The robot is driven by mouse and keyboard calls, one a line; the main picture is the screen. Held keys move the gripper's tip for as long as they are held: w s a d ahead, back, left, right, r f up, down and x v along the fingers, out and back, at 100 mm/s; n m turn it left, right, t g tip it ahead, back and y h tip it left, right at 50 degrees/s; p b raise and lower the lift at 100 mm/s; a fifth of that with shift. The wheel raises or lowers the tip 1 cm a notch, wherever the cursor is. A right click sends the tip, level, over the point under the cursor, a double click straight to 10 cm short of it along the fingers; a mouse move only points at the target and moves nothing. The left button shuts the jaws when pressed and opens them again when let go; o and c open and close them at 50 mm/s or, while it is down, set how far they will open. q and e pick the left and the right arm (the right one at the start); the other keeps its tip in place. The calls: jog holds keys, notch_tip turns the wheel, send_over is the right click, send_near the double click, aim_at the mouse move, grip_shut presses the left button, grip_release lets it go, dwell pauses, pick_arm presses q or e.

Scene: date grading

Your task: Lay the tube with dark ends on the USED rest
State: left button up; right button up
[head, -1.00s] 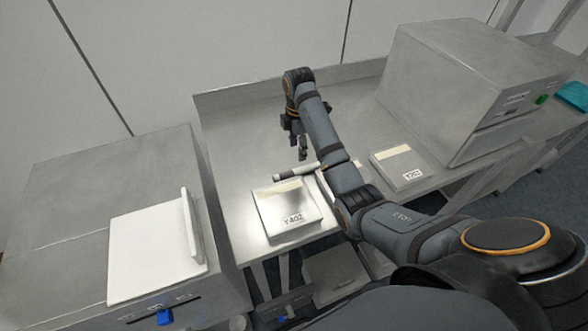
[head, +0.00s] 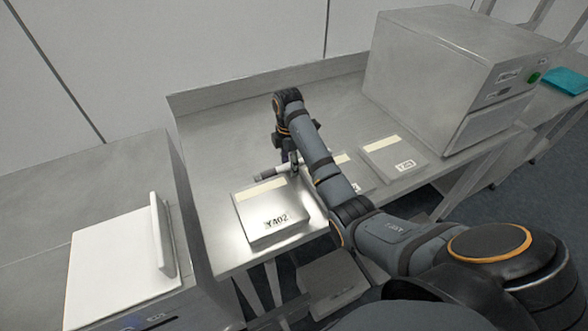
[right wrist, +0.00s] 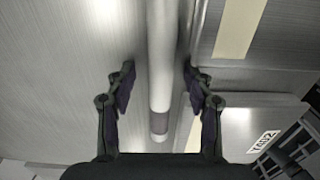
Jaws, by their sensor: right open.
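A pale tube (head: 266,173) lies just behind the box marked Y402 (head: 285,221) on the steel bench in the head view. In the right wrist view the tube (right wrist: 160,50) runs lengthwise between my fingers, with a dark band (right wrist: 158,123) near its lower end. My right gripper (head: 291,162) is at the tube's right part. In the right wrist view its fingers (right wrist: 159,72) are open, one on each side of the tube, with gaps. The tube's far end is not clear. I cannot read a USED label anywhere. My left gripper is not in view.
A labelled plate (head: 405,167) lies to the right, and another (head: 362,178) is partly hidden behind my arm. A large grey machine (head: 455,60) stands at the back right. A white board (head: 115,265) with an upright edge is at left. The bench's back left is clear.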

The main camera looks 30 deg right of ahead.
jog(key=shift+s+r, duration=0.1)
jog(key=shift+c, duration=1)
grip_shut()
notch_tip(320, 180, up, 4)
jog(key=shift+f+p, duration=0.1)
jog(key=shift+p, duration=0.8)
jog(key=s+a+r+p, duration=0.2)
jog(key=s+r+p, duration=0.2)
jog(key=s+p, duration=0.2)
jog(key=s+a+r+p, duration=0.2)
jog(key=s+r+p, duration=0.3)
jog(key=p, duration=0.5)
jog(key=shift+s+a, duration=0.25)
jog(key=shift+s, duration=0.9)
